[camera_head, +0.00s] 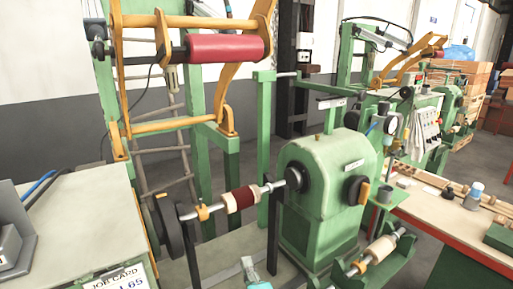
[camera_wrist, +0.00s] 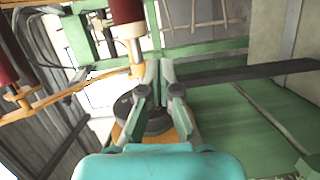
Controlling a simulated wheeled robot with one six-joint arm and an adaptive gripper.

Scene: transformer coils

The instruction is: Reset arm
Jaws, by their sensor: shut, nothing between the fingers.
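My gripper (camera_head: 247,262) shows at the bottom of the head view, its grey fingers pointing up and its teal body cut off by the frame edge. In the wrist view my gripper (camera_wrist: 160,64) has its fingers close together with nothing between them. In the head view it is in front of and below the winding shaft. A dark red coil (camera_head: 240,198) sits on that shaft, apart from my gripper. A dark red cylinder (camera_wrist: 126,11) with a pale end shows above the fingertips in the wrist view.
The green winding machine (camera_head: 322,185) stands right of my gripper. A large red roll (camera_head: 225,48) hangs on the yellow-armed frame above. A bench with a job card (camera_head: 118,279) is at left. A workbench (camera_head: 438,206) with small parts and another cream spool (camera_head: 380,249) are at right.

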